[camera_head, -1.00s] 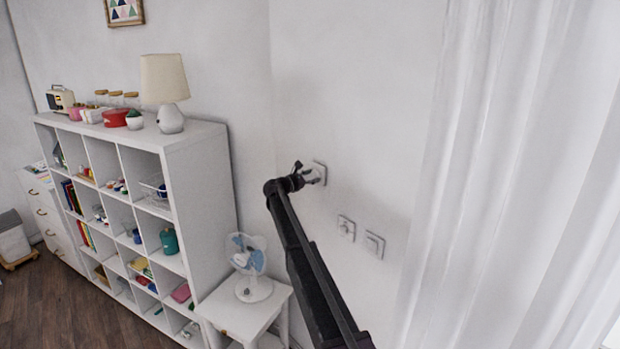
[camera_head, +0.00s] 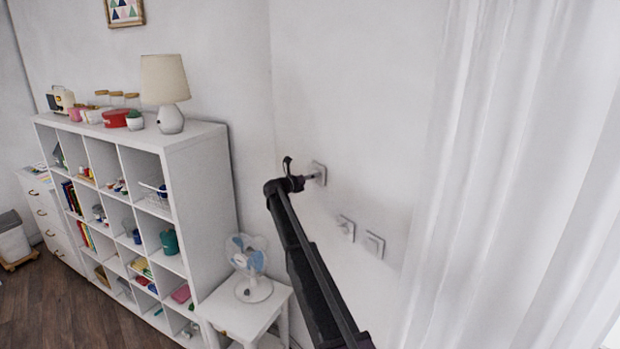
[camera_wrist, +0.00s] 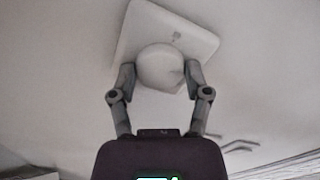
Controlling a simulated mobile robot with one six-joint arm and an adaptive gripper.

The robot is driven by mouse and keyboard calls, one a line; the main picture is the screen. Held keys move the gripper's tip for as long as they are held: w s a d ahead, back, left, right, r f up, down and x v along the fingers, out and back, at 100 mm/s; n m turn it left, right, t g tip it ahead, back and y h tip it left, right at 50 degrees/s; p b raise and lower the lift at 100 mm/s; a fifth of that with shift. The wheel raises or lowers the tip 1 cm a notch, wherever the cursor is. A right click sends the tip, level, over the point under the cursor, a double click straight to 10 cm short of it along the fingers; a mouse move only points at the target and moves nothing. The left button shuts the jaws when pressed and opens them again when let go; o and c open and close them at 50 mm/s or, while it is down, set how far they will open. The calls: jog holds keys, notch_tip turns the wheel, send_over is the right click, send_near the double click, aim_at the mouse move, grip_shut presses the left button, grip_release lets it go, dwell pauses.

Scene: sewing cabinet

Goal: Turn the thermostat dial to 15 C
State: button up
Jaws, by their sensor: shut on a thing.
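The thermostat is a white square wall plate (camera_wrist: 195,35) with a round white dial (camera_wrist: 160,68) in the wrist view. My gripper (camera_wrist: 160,78) has one finger on each side of the dial and is shut on it. The plate looks tilted in the wrist view, with a small mark above the dial. In the head view my gripper (camera_head: 303,178) reaches the thermostat plate (camera_head: 319,173) on the wall, and the dial is mostly hidden behind the fingers. I cannot read any temperature scale.
Two more wall plates (camera_head: 346,228) (camera_head: 374,244) sit lower right of the thermostat. A sheer white curtain (camera_head: 500,170) hangs at the right. A small white table (camera_head: 225,315) with a fan (camera_head: 255,288) and a white cube shelf (camera_head: 185,185) stand at the left.

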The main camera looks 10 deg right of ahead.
jog(key=shift+w+n, duration=0.15)
jog(key=shift+n, duration=0.15)
jog(key=o, duration=1.2)
jog(key=shift+d+f, duration=0.1)
jog(key=v, duration=1.2)
